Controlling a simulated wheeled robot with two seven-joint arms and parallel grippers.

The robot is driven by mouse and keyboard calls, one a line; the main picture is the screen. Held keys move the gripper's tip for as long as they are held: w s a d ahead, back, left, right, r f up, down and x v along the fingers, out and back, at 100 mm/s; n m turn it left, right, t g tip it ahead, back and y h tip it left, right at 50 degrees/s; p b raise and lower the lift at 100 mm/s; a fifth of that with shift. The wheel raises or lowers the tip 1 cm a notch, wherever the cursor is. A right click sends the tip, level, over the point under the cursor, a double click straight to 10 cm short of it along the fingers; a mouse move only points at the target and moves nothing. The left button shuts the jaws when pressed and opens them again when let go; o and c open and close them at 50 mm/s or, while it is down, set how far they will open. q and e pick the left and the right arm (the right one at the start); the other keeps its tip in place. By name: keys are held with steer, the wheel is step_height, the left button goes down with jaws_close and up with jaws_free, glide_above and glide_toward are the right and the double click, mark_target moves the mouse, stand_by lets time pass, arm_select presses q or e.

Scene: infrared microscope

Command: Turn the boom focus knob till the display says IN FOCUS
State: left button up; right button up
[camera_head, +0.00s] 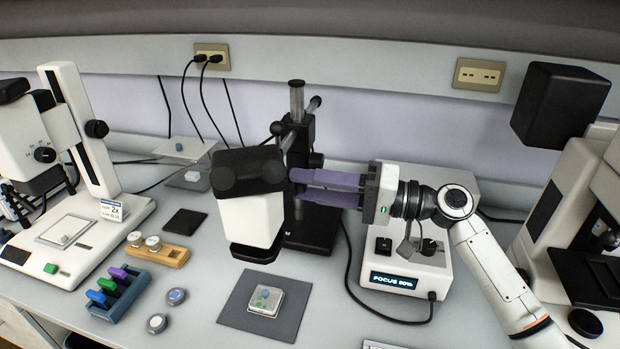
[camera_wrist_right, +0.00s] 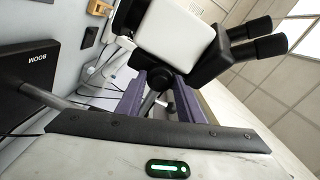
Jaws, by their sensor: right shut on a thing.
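The boom microscope has a white and black head (camera_head: 250,215) on a black stand with a metal post (camera_head: 297,100). My right gripper (camera_head: 294,183) reaches in from the right, its purple fingers at the stand beside the head. It is shut on the boom focus knob, which the fingers mostly hide in the head view. In the right wrist view a dark shape, apparently the knob (camera_wrist_right: 157,95), lies between the purple fingers. The display (camera_head: 393,281) on the white control box reads FOCUS with a percentage, apparently 80%. My left gripper is not in view.
Another microscope (camera_head: 88,130) stands left and one (camera_head: 590,240) stands right. A blue rack (camera_head: 118,296) and a wooden block (camera_head: 157,252) sit left. A black cable (camera_head: 350,290) curves across the bench.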

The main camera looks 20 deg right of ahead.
steer(key=shift+m+p, duration=0.3)
steer(key=shift+m, duration=0.3)
steer(key=o, duration=1.1)
steer(key=shift+c, duration=0.2)
steer(key=b+v, duration=0.2)
steer(key=v, duration=0.8)
steer(key=shift+s+d, duration=0.15)
